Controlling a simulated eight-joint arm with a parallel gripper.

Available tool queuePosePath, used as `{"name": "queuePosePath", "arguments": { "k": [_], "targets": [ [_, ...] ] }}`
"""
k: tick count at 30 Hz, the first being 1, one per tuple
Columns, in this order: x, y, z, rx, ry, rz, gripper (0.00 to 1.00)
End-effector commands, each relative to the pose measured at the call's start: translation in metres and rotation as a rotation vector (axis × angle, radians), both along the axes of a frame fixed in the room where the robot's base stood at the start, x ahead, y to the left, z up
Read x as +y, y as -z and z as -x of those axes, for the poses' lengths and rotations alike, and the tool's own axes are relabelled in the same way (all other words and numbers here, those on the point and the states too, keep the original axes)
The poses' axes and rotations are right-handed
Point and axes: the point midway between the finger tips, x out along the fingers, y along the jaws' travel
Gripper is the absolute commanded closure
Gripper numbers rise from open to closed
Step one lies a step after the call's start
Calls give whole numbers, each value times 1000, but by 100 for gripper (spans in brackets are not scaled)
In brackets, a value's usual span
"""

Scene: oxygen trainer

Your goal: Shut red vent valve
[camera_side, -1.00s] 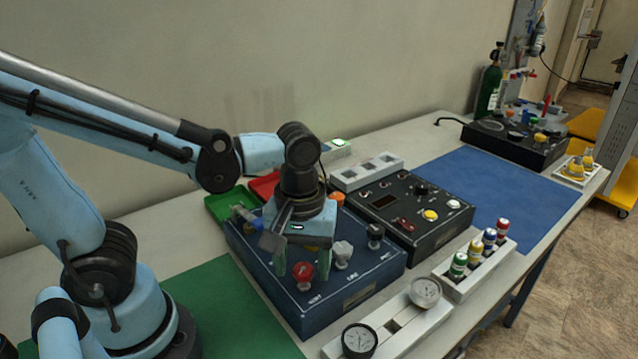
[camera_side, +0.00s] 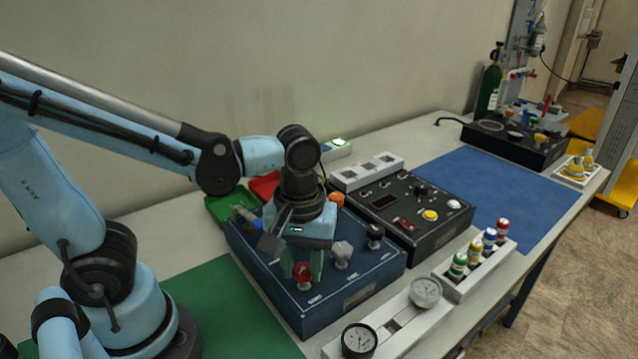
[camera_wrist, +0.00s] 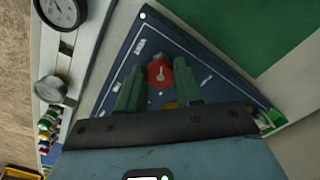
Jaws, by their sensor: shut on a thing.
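The red vent valve (camera_side: 303,277) is a red knob on the front left corner of the dark blue valve panel (camera_side: 345,298). My gripper (camera_side: 303,268) points down over it, its green fingers shut on the knob's sides. In the wrist view, the red knob (camera_wrist: 159,70) shows between the two green fingertips (camera_wrist: 158,85), with a pale pointer mark on its face. The fingers partly cover the knob in the side view. I cannot read its exact angle against the panel label.
A grey knob (camera_side: 342,254) and a black knob (camera_side: 375,236) stand to the right on the same panel. Two gauges (camera_side: 359,341) (camera_side: 426,291) sit on a pale rack in front. A black control box (camera_side: 410,215) stands behind right. The green mat (camera_side: 225,310) is clear.

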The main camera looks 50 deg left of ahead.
Motion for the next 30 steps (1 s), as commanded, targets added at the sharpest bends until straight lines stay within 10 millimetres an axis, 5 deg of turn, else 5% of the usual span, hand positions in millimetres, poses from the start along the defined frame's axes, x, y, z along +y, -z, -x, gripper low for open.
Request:
{"name": "queuePosePath", "arguments": {
  "k": [30],
  "targets": [
    [2, 0, 1, 1, 820, 0, 96]
  ]
}}
